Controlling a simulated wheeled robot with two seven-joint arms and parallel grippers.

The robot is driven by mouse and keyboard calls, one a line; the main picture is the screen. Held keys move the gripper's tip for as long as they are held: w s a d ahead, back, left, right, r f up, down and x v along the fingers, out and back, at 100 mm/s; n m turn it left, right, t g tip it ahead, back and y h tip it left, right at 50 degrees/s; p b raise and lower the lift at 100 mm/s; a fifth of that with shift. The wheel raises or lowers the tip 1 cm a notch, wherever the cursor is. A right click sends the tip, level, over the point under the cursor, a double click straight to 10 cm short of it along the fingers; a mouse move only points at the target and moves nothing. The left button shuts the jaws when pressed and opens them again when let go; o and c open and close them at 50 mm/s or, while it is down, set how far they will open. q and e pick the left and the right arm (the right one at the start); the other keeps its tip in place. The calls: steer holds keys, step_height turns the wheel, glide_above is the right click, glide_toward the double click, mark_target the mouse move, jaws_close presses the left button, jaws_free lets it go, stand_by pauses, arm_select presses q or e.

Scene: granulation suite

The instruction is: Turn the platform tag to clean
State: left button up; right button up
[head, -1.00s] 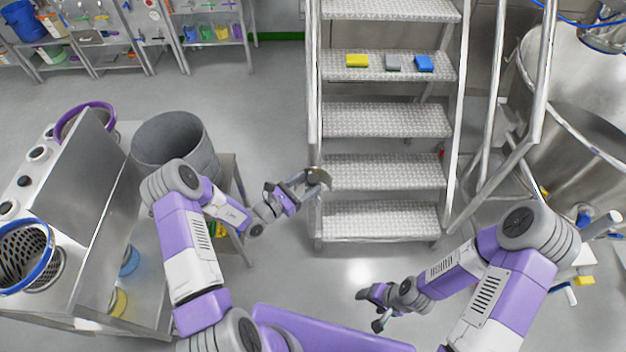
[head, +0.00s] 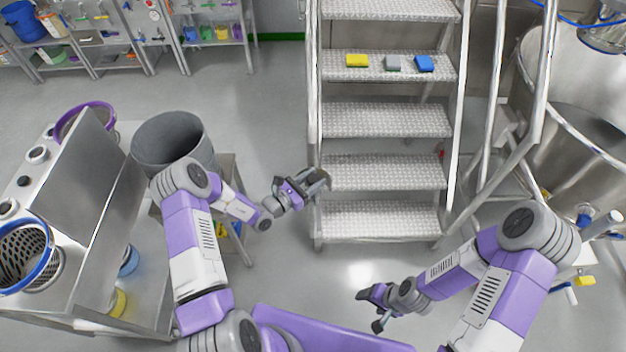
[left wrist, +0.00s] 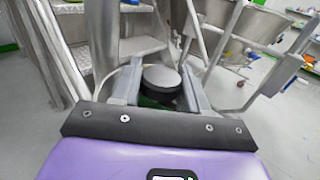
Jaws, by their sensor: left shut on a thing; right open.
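My left gripper (head: 318,183) is beside the left rail of the steel steps, near the lower treads. In the left wrist view its two fingers (left wrist: 160,88) are closed on a round piece with a grey top and dark rim (left wrist: 162,77), which I take to be the platform tag. A little green shows just below it. The side of the tag that faces away is hidden, and I cannot read any wording. My right gripper (head: 372,308) is open and empty, low over the floor in front of the steps.
The steps (head: 385,172) carry a yellow, a grey and a blue block on one tread (head: 335,68). A steel vessel (head: 590,130) stands at the right. A grey bin (head: 172,140) and a steel bench (head: 95,240) stand at the left. Open floor lies between.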

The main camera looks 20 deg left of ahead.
arm_select(q)
steer(key=shift+y, duration=0.3)
steer(key=shift+s+n+t+y+p, duration=0.1)
steer(key=shift+n+t+y+p, duration=0.6)
steer(key=shift+n+y+p, duration=0.25)
steer(key=n+y+p, duration=0.2)
steer(key=y, duration=0.1)
steer(key=n+t+y+p, duration=0.1)
steer(key=n+y+p, duration=0.1)
steer(key=y, duration=0.1)
steer(key=shift+d+t+p, duration=0.1)
steer(key=shift+t+p, duration=0.2)
steer(key=n+y+p, duration=0.2)
steer(key=n+y, duration=0.1)
steer(key=y, duration=0.1)
steer(key=shift+f+y, duration=0.1)
steer(key=shift+y, duration=0.25)
steer(key=n+g+y+p, duration=0.1)
steer(key=y, duration=0.1)
steer(key=n+y, duration=0.2)
steer(key=y, duration=0.1)
steer(key=shift+f+g+p, duration=0.15)
steer(key=shift+g+p, duration=0.25)
steer(key=shift+n+g+y, duration=1.3)
steer(key=shift+n+y, duration=0.45)
steer(key=shift+y, duration=0.65)
